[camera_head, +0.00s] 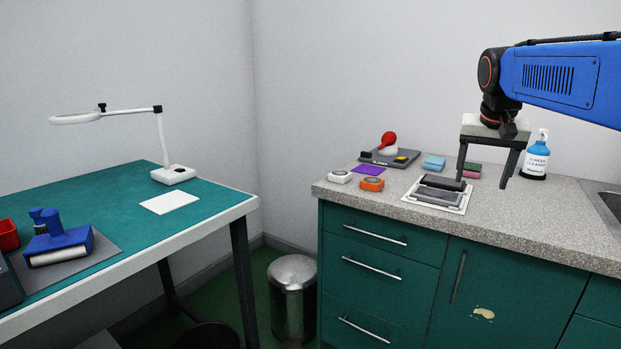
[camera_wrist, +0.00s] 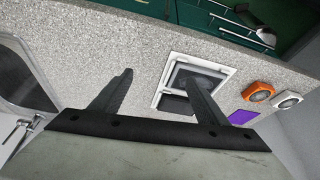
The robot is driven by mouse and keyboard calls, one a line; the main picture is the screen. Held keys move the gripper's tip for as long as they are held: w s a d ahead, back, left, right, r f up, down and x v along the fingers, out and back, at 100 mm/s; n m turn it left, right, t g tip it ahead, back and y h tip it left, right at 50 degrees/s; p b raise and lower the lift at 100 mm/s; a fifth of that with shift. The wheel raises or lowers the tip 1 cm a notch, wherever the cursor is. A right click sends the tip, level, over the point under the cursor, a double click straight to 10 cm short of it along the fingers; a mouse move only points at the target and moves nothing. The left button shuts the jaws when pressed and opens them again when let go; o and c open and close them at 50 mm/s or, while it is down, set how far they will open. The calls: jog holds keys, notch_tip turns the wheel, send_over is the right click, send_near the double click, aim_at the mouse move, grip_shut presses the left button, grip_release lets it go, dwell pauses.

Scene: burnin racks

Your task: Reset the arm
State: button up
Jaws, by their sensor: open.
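My gripper (camera_head: 483,180) hangs from the blue arm over the speckled counter (camera_head: 560,220), at the right of the head view. Its two dark fingers point down and stand wide apart with nothing between them. In the wrist view my gripper (camera_wrist: 163,85) also shows open and empty. A grey device on a white tray (camera_head: 413,201) lies on the counter just left of the fingers. In the wrist view one finger covers part of the device on the white tray (camera_wrist: 160,83).
A blue-labelled bottle (camera_head: 537,157) and a sink (camera_head: 606,200) are at the right. An orange round item (camera_head: 372,184), a white one (camera_head: 340,176) and a purple square (camera_head: 369,169) lie left. A green bench (camera_head: 110,220) with a lamp (camera_head: 172,174) stands apart at left.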

jog(key=s+a+f+n, duration=0.1)
jog(key=s+a+f, duration=0.2)
jog(key=s+f, duration=0.5)
jog(key=s+a+f+n+y, duration=0.1)
jog(key=s+a+f, duration=0.3)
jog(key=s+f, duration=0.4)
jog(key=s+a+f+n+y, duration=0.1)
jog(key=s+a+f+n, duration=0.2)
jog(key=s+f, duration=0.5)
jog(key=s+a, duration=0.1)
jog(key=s, duration=0.4)
jog(key=shift+a+t, duration=0.25)
jog(key=shift+t, duration=0.15)
